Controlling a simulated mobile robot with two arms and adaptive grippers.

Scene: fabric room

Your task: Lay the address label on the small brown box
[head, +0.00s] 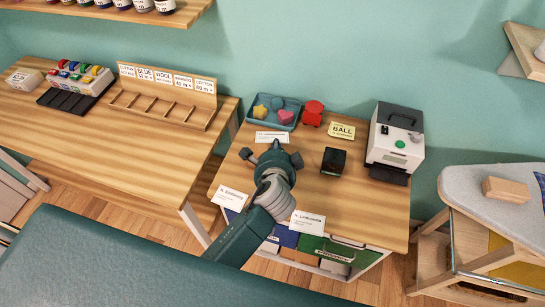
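Several white cards with printed names lie on the small wooden table. One (230,197) is at its left edge, one (307,222) near its front edge, and one (271,137) behind my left gripper. I cannot tell which is the address label. My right gripper is out of view.
The small table (375,215) also bears a blue tray (262,105) of shapes, a red toy (313,113), a yellow card (341,131), a black box (333,161) and a white machine (395,140). A tan block (507,190) lies on the grey board at right.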

